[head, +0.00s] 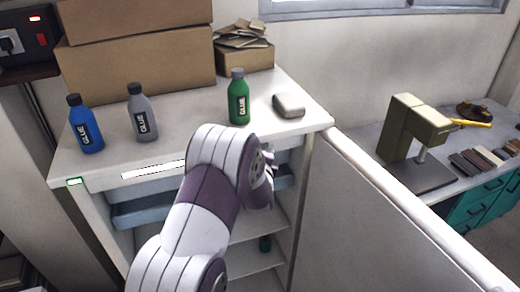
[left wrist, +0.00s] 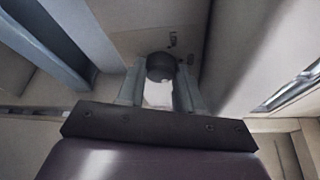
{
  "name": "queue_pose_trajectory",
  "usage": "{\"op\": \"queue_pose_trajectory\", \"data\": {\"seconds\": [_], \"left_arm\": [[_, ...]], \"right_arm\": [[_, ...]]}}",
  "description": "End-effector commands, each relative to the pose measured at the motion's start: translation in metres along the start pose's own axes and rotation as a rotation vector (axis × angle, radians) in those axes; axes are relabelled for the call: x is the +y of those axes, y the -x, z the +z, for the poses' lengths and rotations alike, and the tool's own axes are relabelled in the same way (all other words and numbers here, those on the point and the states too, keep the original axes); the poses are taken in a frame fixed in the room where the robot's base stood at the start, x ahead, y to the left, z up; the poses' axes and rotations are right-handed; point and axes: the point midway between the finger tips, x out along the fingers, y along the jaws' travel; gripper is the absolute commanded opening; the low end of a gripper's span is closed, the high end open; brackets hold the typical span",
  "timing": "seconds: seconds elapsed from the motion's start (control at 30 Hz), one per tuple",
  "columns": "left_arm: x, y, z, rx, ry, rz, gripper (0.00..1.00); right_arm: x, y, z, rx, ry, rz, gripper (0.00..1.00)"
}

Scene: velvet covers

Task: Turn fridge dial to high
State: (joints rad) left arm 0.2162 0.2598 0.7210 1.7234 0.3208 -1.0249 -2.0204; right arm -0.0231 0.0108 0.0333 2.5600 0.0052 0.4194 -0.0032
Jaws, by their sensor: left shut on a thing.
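The fridge (head: 75,172) is open in the head view, with shelves inside and its door (head: 375,235) swung out to the right. The fridge dial (left wrist: 160,64) is a dark round knob on a pale inner wall in the left wrist view, with small dark marks beside it. My left gripper (left wrist: 160,78) is shut on the dial, one finger on each side. In the head view my left arm reaches into the fridge's upper right part and hides the dial and the fingers. Which setting the dial points to cannot be told. My right gripper is not in view.
On the fridge top stand a blue glue bottle (head: 85,128), a grey one (head: 142,115), a green one (head: 238,100), a pale soap-like block (head: 289,105) and cardboard boxes (head: 140,65). A workbench with an olive machine (head: 405,125) stands beyond the door.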

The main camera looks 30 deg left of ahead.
Motion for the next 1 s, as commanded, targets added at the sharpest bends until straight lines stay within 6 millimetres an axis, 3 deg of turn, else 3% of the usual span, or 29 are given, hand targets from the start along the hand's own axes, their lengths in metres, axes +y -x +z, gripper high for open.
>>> {"op": "queue_pose_trajectory", "data": {"seconds": [0.4,0.43,0.5,0.83,1.0], "left_arm": [[0.002,0.000,-0.001,0.002,-0.006,0.005,0.05],[0.002,0.000,-0.001,0.002,-0.006,0.005,0.45],[0.001,0.000,-0.001,0.001,-0.006,0.005,0.61],[0.002,0.000,0.000,-0.001,0.023,-0.012,0.61],[0.010,-0.001,-0.002,-0.002,0.254,-0.108,0.61]], "right_arm": [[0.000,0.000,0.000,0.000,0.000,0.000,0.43],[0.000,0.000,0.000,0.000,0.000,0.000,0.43],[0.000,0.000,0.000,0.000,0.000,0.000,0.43],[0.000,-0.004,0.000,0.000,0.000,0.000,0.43],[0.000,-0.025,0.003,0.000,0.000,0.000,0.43]]}}
